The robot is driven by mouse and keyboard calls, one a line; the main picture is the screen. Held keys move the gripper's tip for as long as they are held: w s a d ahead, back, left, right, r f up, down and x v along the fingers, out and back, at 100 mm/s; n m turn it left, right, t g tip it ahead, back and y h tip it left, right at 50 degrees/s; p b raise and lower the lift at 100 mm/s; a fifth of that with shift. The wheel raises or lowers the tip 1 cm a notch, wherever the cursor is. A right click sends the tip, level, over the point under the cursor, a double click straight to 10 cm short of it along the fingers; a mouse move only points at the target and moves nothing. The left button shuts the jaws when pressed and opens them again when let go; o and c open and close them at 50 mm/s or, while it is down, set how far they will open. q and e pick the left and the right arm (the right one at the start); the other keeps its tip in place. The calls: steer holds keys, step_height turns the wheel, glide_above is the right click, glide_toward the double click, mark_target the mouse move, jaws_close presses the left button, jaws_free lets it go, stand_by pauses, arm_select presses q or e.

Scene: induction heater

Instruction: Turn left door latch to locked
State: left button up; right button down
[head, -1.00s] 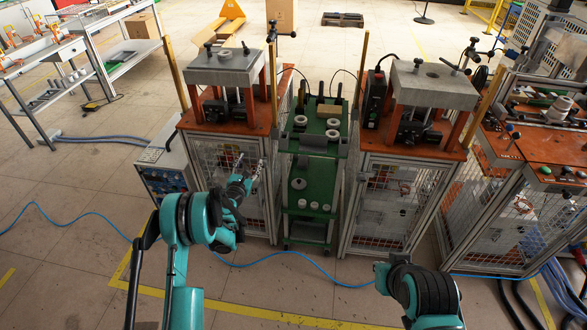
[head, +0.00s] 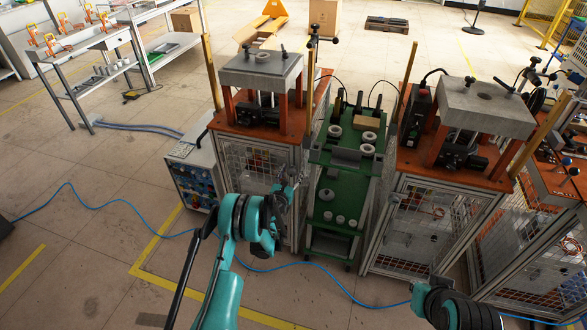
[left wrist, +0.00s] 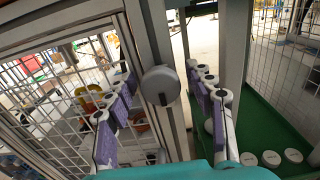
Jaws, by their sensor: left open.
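The left cabinet's mesh door (head: 252,180) faces me below its orange top. In the left wrist view, the door latch (left wrist: 160,85) is a round grey knob on the metal frame beside the mesh. My left gripper (left wrist: 161,72) is open, with purple-padded fingers on either side of the knob in the picture. I cannot tell whether either finger touches it. In the head view my left gripper (head: 290,184) is at the right edge of the left cabinet, and the latch is hard to make out there.
A green cart (head: 325,205) with white ring-shaped parts stands close to the right of the left cabinet. A second mesh cabinet (head: 420,232) stands beyond it. A control box (head: 192,175) sits to the left. A blue cable (head: 130,225) crosses the floor.

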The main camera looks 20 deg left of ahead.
arm_select(q)
steer(key=shift+s+r, duration=0.2)
steer(key=c, duration=1.2)
steer(key=shift+o, duration=0.2)
steer(key=m, duration=0.4)
steer(key=shift+d+m, duration=0.1)
steer(key=shift+m, duration=0.3)
steer(key=m, duration=0.4)
steer(key=shift+d+f+m, duration=0.1)
steer(key=shift+m, duration=0.2)
steer(key=m, duration=0.4)
steer(key=shift+f, duration=0.1)
steer(key=shift+m, duration=2.2)
